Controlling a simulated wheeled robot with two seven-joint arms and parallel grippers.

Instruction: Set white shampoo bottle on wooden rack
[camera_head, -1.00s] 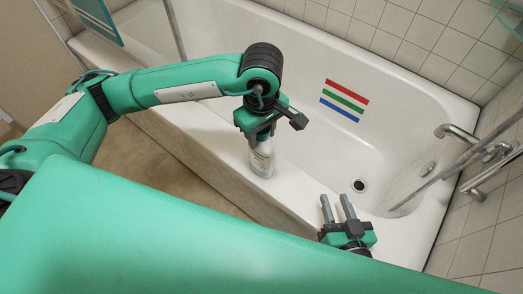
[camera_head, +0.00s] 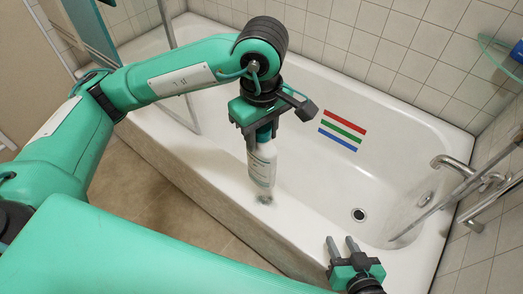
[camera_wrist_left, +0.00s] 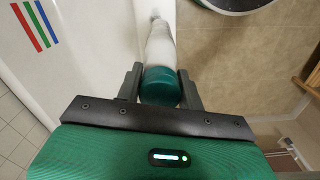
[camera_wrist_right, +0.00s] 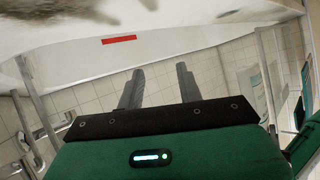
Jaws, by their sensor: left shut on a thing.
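The white shampoo bottle (camera_head: 262,165) with a green cap hangs upright below my left gripper (camera_head: 262,136), over the near rim of the bathtub. My left gripper is shut on it at the cap end. The bottle's white body (camera_wrist_left: 160,45) and green cap also show between the fingers in the left wrist view. I cannot tell whether its base touches the rim. My right gripper (camera_head: 342,240) is open and empty at the tub's near rim, to the right. A slatted wooden edge (camera_wrist_left: 313,72), possibly the wooden rack, shows at the right of the left wrist view; most of it is out of view.
The white bathtub (camera_head: 310,165) fills the middle, with red, green and blue stripes on its inner wall. Metal taps (camera_head: 470,175) are at the right. A glass shelf (camera_head: 500,52) is at upper right. Bare tan floor (camera_head: 185,185) lies in front of the tub.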

